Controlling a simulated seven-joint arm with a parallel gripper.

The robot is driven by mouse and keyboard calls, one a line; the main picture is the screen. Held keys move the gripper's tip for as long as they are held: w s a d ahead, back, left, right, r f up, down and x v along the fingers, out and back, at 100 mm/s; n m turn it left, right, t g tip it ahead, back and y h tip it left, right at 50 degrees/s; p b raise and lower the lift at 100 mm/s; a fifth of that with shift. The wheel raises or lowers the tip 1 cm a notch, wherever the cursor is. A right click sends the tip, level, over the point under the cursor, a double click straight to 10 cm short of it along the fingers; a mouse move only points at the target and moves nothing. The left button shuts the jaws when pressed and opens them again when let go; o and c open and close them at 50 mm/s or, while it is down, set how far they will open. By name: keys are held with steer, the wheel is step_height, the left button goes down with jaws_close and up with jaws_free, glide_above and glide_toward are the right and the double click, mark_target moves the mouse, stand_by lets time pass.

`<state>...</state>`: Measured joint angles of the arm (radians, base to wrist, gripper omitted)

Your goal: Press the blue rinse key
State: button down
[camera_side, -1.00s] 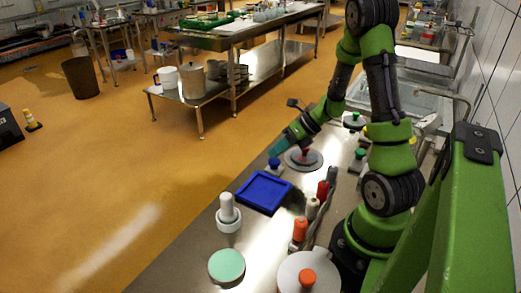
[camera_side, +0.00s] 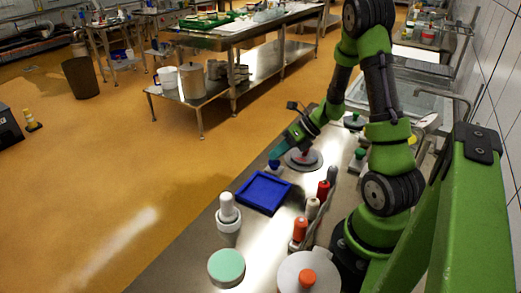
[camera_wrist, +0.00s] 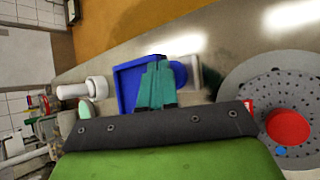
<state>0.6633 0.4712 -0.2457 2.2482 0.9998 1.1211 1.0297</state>
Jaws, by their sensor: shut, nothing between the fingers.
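The blue rinse key (camera_side: 274,165) stands on a small pale base on the steel bench, left of the round grey disc. My gripper (camera_side: 276,154) is shut and empty, with its teal fingertips pointing down right over the key. In the side view the tips look at or just above the key's top; I cannot tell whether they touch. In the wrist view the teal fingers (camera_wrist: 156,84) are together, and the blue key (camera_wrist: 179,73) shows just right of them, partly hidden.
A blue tray (camera_side: 263,208) lies in front of the key. The grey disc (camera_side: 292,164) with a red knob (camera_wrist: 288,128) is close on the right. A green-topped key (camera_side: 358,155), several bottles and a white plunger mould (camera_side: 228,222) stand nearby.

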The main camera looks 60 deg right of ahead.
mark_target(278, 161)
steer(key=shift+f, duration=0.25)
steer(key=shift+r, duration=0.1)
stand_by(0.4)
steer(key=shift+r, duration=0.6)
step_height(278, 161, up, 6)
stand_by(0.5)
